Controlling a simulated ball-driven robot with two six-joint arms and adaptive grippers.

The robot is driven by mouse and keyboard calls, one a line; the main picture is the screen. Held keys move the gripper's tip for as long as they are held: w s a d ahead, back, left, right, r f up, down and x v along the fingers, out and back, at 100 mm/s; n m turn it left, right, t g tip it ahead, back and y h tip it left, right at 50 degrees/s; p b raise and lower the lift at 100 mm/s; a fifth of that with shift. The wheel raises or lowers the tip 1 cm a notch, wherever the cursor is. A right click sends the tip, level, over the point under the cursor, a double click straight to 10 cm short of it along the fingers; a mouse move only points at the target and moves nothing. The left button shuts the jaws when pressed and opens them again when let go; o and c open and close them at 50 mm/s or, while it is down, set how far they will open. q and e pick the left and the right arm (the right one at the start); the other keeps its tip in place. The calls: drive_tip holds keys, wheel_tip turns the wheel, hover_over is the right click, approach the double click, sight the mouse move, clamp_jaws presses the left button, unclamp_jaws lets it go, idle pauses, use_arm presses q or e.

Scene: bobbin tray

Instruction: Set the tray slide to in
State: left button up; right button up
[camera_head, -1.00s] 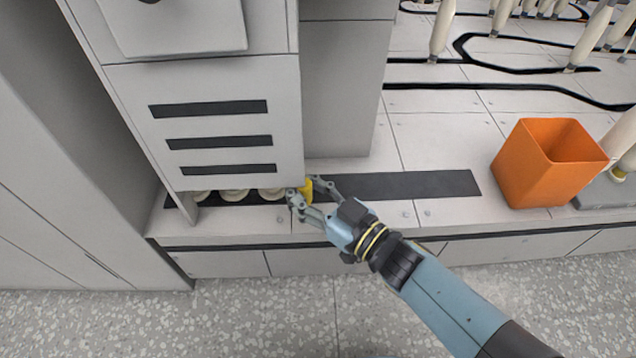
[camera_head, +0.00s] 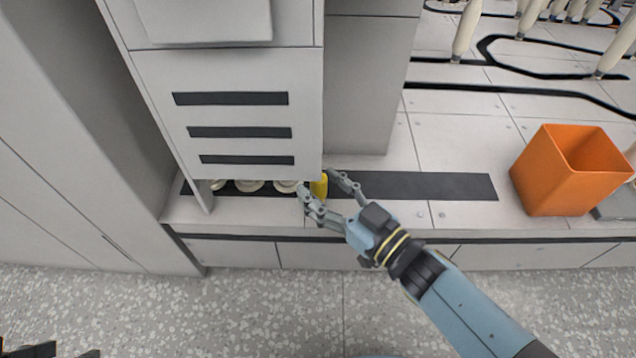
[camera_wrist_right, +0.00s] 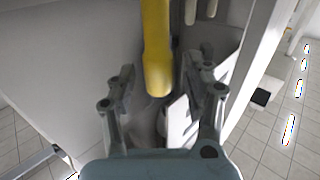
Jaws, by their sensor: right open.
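A yellow handle (camera_head: 319,186) stands at the right end of the row of pale bobbins (camera_head: 249,186), low under the grey cabinet (camera_head: 230,75). The bobbins are partly hidden behind the cabinet front, and the tray slide itself is mostly out of sight. My right gripper (camera_head: 324,187) is open with its fingers on either side of the handle. In the right wrist view the yellow handle (camera_wrist_right: 157,50) hangs between the open fingers (camera_wrist_right: 162,88), with gaps on both sides.
A dark strip (camera_head: 430,186) runs along the bench to the right of the handle and is clear. An orange bin (camera_head: 547,180) stands at the right. Pale posts rise at the upper right. Small dark shapes at the lower left edge are unclear.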

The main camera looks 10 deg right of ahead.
drive_tip(key=v, duration=1)
drive_tip(key=shift+s+d, duration=0.2)
drive_tip(key=shift+s, duration=0.05)
